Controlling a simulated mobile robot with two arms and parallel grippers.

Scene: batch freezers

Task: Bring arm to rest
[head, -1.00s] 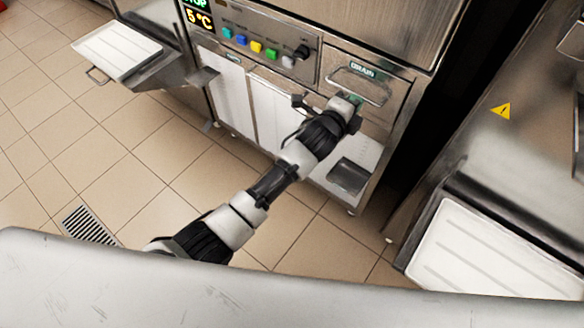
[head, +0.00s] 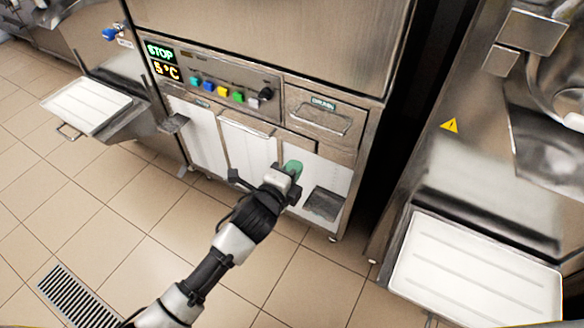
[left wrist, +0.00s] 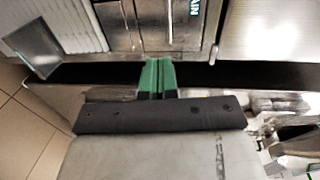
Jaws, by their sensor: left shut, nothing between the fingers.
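My left arm (head: 238,228) comes in from the bottom left of the head view and reaches toward the batch freezer (head: 262,45). My left gripper (head: 293,168) has green fingertips and is shut and empty. It is in front of the freezer's lower panels, below the drain drawer (head: 318,119). In the left wrist view the green fingers (left wrist: 158,78) are together, with the drawer front (left wrist: 165,22) beyond them. My right gripper is not in view.
A white tray (head: 88,105) juts out at the left. Another white tray (head: 475,272) lies at the lower right, by a second steel machine (head: 490,190). A control panel (head: 222,90) has coloured buttons. The tiled floor (head: 110,215) is open, with a drain grate (head: 75,295).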

